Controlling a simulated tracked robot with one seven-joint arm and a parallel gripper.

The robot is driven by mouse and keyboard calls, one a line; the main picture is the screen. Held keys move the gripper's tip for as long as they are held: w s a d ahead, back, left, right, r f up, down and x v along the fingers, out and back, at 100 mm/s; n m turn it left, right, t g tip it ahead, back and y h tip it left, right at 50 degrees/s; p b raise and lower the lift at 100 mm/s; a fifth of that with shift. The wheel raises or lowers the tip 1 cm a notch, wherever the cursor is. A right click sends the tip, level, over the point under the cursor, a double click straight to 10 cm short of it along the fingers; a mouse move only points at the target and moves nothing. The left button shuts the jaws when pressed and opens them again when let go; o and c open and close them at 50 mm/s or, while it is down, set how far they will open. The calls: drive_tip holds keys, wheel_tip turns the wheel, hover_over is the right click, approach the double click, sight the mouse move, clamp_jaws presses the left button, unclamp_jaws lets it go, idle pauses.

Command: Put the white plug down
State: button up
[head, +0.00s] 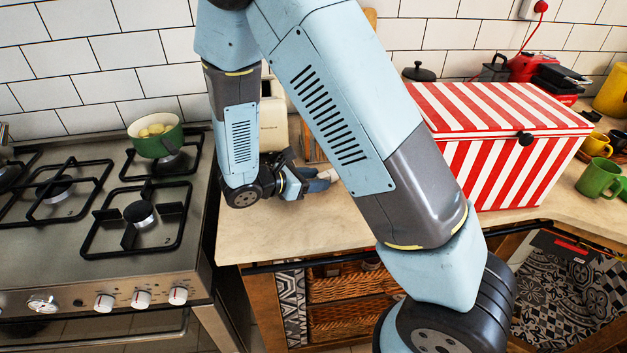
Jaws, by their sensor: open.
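My gripper (316,183) is low over the wooden counter, between the stove and the striped box, with its fingers pointing right. The jaws are open. A small whitish thing (329,174) shows right at the fingertips and may be the white plug; it is too small and too covered by my arm to be sure. I cannot tell whether it touches the fingers or rests on the counter.
A cream appliance (273,122) stands behind my gripper. A red-and-white striped box (510,150) stands to the right, and a stove (95,240) with a green pot (157,144) to the left. The counter (285,225) is bare in front of my gripper.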

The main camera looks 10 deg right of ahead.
drive_tip(key=v, duration=1.2)
drive_tip(key=shift+r, duration=0.2)
drive_tip(key=s+d+r+m+y, duration=0.6)
drive_tip(key=s+d+r+m, duration=0.1)
drive_tip(key=d+r+m, duration=0.4)
drive_tip(key=s+d+r+m+y, duration=0.6)
drive_tip(key=s+d+r+m, duration=0.1)
drive_tip(key=d+r+m, duration=0.4)
drive_tip(key=shift+d+r+m+y, duration=0.3)
drive_tip(key=shift+d+r, duration=0.4)
drive_tip(key=shift+r, duration=0.15)
drive_tip(key=shift+s, duration=0.15)
drive_tip(key=shift+c, duration=0.4)
idle(0.3)
